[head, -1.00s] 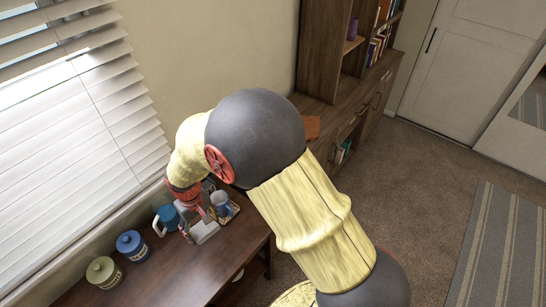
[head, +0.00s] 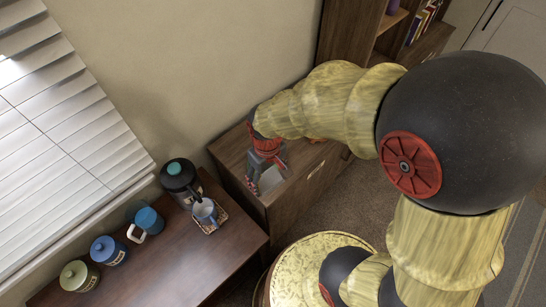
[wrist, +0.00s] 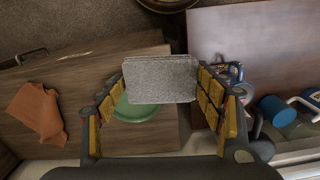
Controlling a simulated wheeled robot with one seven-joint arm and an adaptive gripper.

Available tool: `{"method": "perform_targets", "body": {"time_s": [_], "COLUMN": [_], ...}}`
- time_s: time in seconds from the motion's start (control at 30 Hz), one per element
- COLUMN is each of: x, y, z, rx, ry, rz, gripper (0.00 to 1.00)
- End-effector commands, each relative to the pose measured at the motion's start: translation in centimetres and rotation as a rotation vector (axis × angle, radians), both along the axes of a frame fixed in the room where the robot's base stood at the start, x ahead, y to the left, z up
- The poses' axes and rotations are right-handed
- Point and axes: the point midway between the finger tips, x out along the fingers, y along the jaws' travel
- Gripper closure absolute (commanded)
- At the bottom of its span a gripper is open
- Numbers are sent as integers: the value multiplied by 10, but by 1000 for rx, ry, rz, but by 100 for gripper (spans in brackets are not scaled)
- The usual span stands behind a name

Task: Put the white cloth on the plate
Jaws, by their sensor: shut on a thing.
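The white cloth (wrist: 160,80), light grey in this light, is a flat folded rectangle between the fingers of my gripper (wrist: 163,92) in the wrist view. My gripper is shut on it. In the head view my gripper (head: 266,180) is over the wooden cabinet, with the cloth (head: 272,178) in it. The green plate (wrist: 136,113) lies on the cabinet top, beyond the cloth in the wrist view and partly hidden by it. The cloth appears held above the plate, though the gap is hard to judge. I cannot see the plate in the head view.
An orange cloth (wrist: 36,110) lies on the cabinet top (head: 231,152) near the plate. The dark desk (head: 185,262) alongside holds a black kettle (head: 181,178), a mug (head: 205,211) on a small tray, a blue mug (head: 148,221) and two canisters. A wall stands behind the cabinet.

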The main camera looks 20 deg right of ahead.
Motion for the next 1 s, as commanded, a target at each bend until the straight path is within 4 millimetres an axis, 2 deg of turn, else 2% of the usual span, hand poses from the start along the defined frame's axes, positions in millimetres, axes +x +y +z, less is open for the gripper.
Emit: {"method": "perform_targets", "body": {"time_s": [0.37, 0.5, 0.67, 1.0], "x": [74, 96, 113, 131], "y": [-25, -33, -39, -45], "z": [-39, -61, -82, -102], "rx": [0, 0, 0, 0], "ry": [0, 2, 2, -1], "rz": [2, 3, 4, 4], "gripper": [56, 56, 56, 56]}}
